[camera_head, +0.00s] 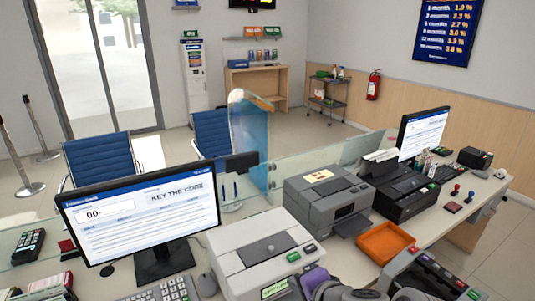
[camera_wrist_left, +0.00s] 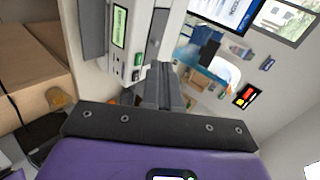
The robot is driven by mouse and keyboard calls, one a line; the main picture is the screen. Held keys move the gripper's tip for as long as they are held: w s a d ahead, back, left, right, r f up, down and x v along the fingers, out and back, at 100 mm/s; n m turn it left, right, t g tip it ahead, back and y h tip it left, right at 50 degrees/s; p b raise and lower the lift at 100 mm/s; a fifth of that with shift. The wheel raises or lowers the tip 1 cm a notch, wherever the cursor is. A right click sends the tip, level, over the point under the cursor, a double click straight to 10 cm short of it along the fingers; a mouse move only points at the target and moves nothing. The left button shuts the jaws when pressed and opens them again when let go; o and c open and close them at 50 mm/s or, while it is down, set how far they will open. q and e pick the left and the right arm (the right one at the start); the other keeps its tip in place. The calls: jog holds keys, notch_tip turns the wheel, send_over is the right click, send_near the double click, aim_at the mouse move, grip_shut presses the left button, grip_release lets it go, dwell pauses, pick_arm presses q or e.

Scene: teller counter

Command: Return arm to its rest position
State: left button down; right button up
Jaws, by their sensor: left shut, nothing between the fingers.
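My left gripper (camera_wrist_left: 160,72) shows in the left wrist view with its two grey fingers together and nothing between them. It points past the side of a white-grey machine with a green display (camera_wrist_left: 120,27). In the head view, a purple and dark grey part of my arm shows at the bottom edge, just right of the grey-white counter machine (camera_head: 262,247). The fingertips are hard to make out there. I cannot make out my right gripper in either view.
A monitor (camera_head: 140,213) with a keyboard (camera_head: 165,290) stands at left. A grey printer (camera_head: 328,195), an orange tray (camera_head: 384,243), a black printer (camera_head: 402,190) and a second monitor (camera_head: 423,135) stand at right. Brown boxes (camera_wrist_left: 32,68) are close at left in the wrist view.

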pick_arm(q)
notch_tip(320, 180, down, 12)
jog(key=w+a+g+h, duration=0.1)
jog(key=w+a+g, duration=0.1)
jog(key=a+g, duration=0.15)
jog(key=s+a+f+n+g+h+b, duration=0.1)
jog(key=s+a+f+n+h+b, duration=0.1)
jog(key=f, duration=1.2)
jog(key=s+a+f+n+g+h+b, duration=0.2)
jog(key=s+a+f+n, duration=0.4)
jog(key=f, duration=0.8)
jog(key=s+a+f+n+g+h+b, duration=0.2)
jog(key=s+a+f+n+h+b, duration=0.2)
jog(key=s+f, duration=0.4)
notch_tip(320, 180, down, 6)
jog(key=shift+s+a+f+n+b, duration=0.1)
jog(key=shift+s+a+n+b, duration=0.2)
jog(key=shift+n+b, duration=0.7)
pick_arm(e)
notch_tip(320, 180, down, 10)
jog(key=shift+w+r, duration=0.15)
pick_arm(q)
jog(key=shift+w+g, duration=0.1)
jog(key=shift+g, duration=0.15)
